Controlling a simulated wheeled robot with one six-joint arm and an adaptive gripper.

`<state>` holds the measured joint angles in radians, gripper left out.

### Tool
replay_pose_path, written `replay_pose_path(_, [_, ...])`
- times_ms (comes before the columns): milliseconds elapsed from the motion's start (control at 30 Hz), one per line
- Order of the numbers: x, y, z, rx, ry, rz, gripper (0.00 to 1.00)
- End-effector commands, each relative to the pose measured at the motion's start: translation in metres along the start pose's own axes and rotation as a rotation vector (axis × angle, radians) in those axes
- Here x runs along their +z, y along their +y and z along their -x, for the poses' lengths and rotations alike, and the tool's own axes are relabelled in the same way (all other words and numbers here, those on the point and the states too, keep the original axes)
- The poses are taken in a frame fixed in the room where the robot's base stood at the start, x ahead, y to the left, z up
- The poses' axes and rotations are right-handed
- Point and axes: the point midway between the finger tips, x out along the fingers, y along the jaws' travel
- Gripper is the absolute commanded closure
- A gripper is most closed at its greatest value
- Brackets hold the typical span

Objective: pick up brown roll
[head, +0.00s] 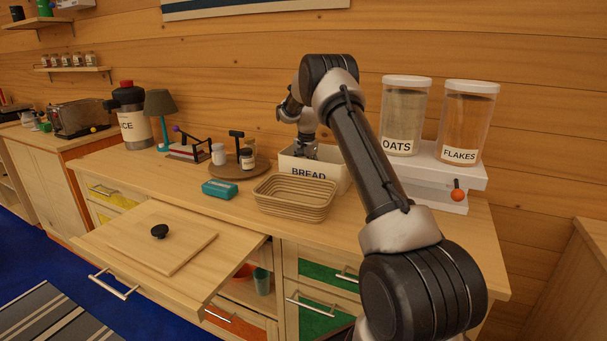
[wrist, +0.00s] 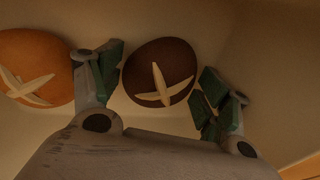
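The brown roll (wrist: 150,68) is dark and round with a pale cross on top. It lies in the bread box (head: 342,180), a cream bin marked BREAD on the counter. In the wrist view my gripper (wrist: 162,92) is open, with one finger on each side of the brown roll. I cannot tell whether the fingers touch it. An orange-tan roll (wrist: 32,70) with a pale cross lies to the left, close to the left finger. In the head view my gripper (head: 303,152) reaches down into the bread box, whose walls hide the rolls and fingertips.
A woven basket (head: 262,207) stands in front of the bread box. A wooden turntable (head: 226,172) with small jars is to the left. A white shelf (head: 470,174) with oats and flakes canisters stands right. A pulled-out board (head: 110,237) sticks out at front left.

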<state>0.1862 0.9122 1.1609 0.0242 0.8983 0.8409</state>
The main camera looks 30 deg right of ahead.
Motion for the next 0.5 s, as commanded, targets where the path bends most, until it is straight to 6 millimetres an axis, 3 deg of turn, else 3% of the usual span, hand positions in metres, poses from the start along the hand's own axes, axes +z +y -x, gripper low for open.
replay_pose_path(33, [0.0001, 0.0, 0.0001, 0.0, 0.0, 0.0, 0.39])
replay_pose_path(100, [0.0001, 0.0, 0.0001, 0.0, 0.0, 0.0, 0.52])
replay_pose_path(133, [0.0001, 0.0, 0.0001, 0.0, 0.0, 0.0, 0.54])
replay_pose_path(500, [-0.0006, -0.0009, 0.0047, -0.001, 0.001, 0.0, 0.54])
